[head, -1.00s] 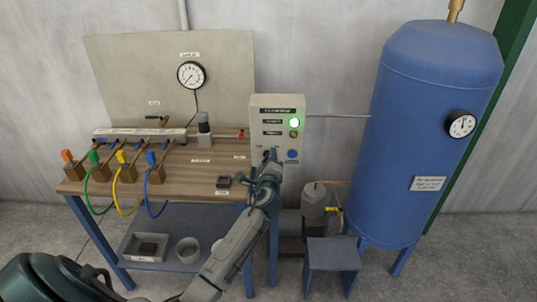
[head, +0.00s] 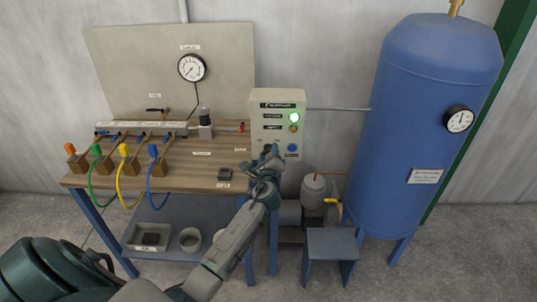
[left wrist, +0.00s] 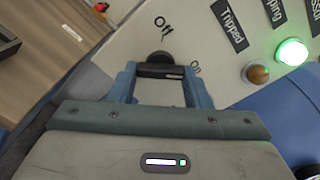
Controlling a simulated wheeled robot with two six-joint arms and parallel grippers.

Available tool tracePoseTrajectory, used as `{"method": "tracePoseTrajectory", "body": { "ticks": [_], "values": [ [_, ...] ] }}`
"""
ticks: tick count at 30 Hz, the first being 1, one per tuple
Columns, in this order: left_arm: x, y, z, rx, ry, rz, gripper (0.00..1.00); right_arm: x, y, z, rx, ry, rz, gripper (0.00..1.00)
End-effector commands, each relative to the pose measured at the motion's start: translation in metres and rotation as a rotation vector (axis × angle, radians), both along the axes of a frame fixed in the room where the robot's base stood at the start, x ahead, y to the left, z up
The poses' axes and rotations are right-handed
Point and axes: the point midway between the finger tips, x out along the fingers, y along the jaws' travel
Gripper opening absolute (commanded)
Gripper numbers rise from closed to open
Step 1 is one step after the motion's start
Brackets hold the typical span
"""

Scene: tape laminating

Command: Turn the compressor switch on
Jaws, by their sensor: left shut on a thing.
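The compressor switch (left wrist: 160,57) is a dark rotary knob on the pale control box (head: 262,98). In the left wrist view, the marks "Off" and "On" lie close to it on the panel. My left gripper (head: 266,163) is at the lower left of the box face. In the left wrist view its two blue-grey fingers (left wrist: 160,73) are shut on the switch handle, a dark bar with a white line. Which mark the handle points to is hard to tell. In the head view the gripper mostly hides the switch. My right gripper is not in view.
The box has a lit green lamp (head: 294,117), a dull amber lamp (head: 294,128) and a blue button (head: 292,148). A workbench (head: 205,178) with coloured hoses stands left. A blue tank (head: 425,130) stands right, and a low stool (head: 332,242) is below.

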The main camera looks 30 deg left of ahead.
Motion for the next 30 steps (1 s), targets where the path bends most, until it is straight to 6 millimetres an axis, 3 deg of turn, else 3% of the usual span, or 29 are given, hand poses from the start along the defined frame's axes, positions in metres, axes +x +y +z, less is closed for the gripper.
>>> {"method": "tracePoseTrajectory", "body": {
  "ticks": [2, 3, 6, 17, 30],
  "values": [
    [0.000, 0.000, -0.002, 0.001, 0.003, 0.001, 0.21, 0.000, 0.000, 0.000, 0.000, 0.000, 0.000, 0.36],
    [0.000, 0.000, -0.002, 0.001, 0.003, 0.001, 0.49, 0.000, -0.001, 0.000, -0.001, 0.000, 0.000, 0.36],
    [0.000, 0.000, -0.001, 0.001, 0.003, 0.001, 0.65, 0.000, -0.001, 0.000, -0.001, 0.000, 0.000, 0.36],
    [-0.005, -0.003, -0.002, -0.001, 0.001, 0.000, 0.65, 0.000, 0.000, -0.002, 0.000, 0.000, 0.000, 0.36],
    [-0.073, -0.045, -0.004, -0.003, 0.001, 0.000, 0.65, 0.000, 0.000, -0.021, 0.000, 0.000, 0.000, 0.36]
  ]
}}
